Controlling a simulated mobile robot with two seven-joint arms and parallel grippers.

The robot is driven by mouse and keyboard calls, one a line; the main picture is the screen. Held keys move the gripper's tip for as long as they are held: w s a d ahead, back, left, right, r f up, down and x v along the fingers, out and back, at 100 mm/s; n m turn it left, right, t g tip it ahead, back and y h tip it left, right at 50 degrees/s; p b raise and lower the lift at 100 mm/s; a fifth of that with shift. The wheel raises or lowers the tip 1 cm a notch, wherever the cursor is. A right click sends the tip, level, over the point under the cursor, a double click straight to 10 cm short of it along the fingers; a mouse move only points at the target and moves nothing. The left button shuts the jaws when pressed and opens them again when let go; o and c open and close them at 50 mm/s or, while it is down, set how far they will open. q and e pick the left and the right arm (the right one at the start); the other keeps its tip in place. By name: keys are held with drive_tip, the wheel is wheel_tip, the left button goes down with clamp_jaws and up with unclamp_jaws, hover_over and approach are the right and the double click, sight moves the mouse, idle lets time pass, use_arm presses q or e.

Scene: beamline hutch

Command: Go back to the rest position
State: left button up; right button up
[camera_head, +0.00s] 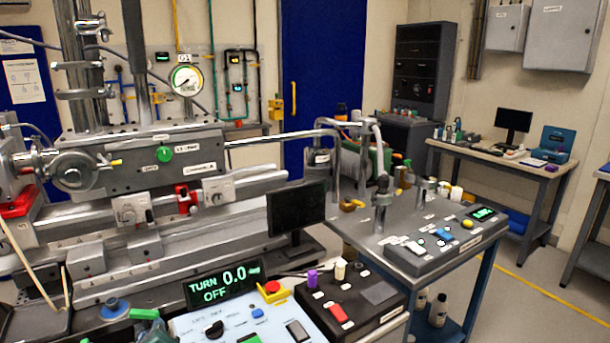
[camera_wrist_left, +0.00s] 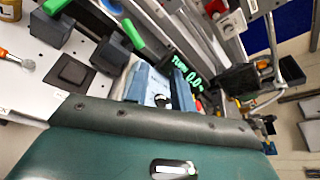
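My left gripper (camera_head: 116,328) shows only at the bottom edge of the head view, by its green finger parts, left of the control panel (camera_head: 235,318) with the "TURN 0.0 OFF" display. In the left wrist view the two green-and-black fingers of the left gripper (camera_wrist_left: 92,20) stand apart at the upper left. Nothing shows held between them. The display (camera_wrist_left: 187,75) also appears in the wrist view, right of the fingers. My right gripper is in neither view.
A dark monitor (camera_head: 296,208) and a black box with a red switch (camera_head: 339,313) stand by the panel. A metal bench apparatus (camera_head: 160,170) fills the left. A grey cart (camera_head: 400,235) with controls stands right of centre. Open floor (camera_head: 535,300) lies at the right.

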use_arm(q)
drive_tip(key=s+d+f+n+g+h, duration=0.2)
drive_tip(key=s+f+n+g, duration=0.15)
drive_tip(key=s+n, duration=0.45)
drive_tip(key=s+d+f+n+g+h, duration=0.2)
drive_tip(key=s+d+f+n+g, duration=0.15)
drive_tip(key=s+n, duration=0.45)
drive_tip(key=s+d+f+n+g+h, duration=0.1)
drive_tip(key=s+d+f+n+g, duration=0.2)
drive_tip(key=s+n, duration=0.5)
drive_tip(key=w+d+f+m+t+h, duration=0.2)
drive_tip(key=w+d+f+t+h, duration=0.1)
drive_tip(key=f+t, duration=0.4)
drive_tip(key=shift+w+d+h+p, duration=0.35)
drive_tip(key=shift+w+d, duration=0.25)
drive_tip(key=shift+d, duration=0.6)
